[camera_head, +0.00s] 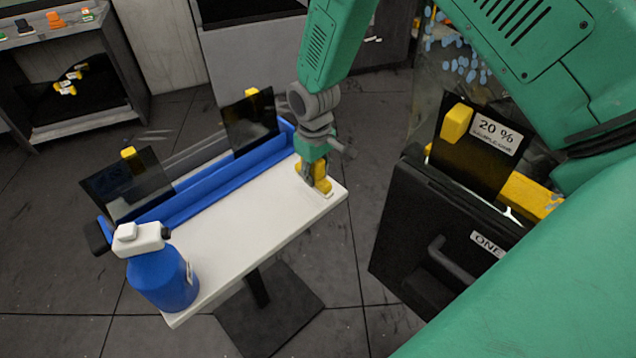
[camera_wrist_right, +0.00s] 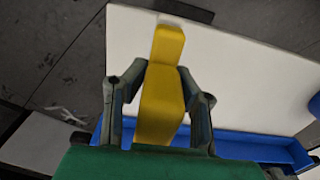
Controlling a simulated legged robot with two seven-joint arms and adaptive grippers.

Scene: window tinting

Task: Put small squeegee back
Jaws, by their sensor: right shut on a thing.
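The small squeegee has a yellow handle (camera_head: 321,184) and is at the right end of the white table (camera_head: 262,212). My right gripper (camera_head: 312,174) is shut on it, pointing down. My left gripper is not in view.
A blue trough (camera_head: 195,198) runs along the table's back edge, with dark tint samples (camera_head: 250,122) standing there. A blue spray bottle (camera_head: 160,277) stands at the near left corner. A black cabinet (camera_head: 415,240) stands to the right. The middle tabletop is clear.

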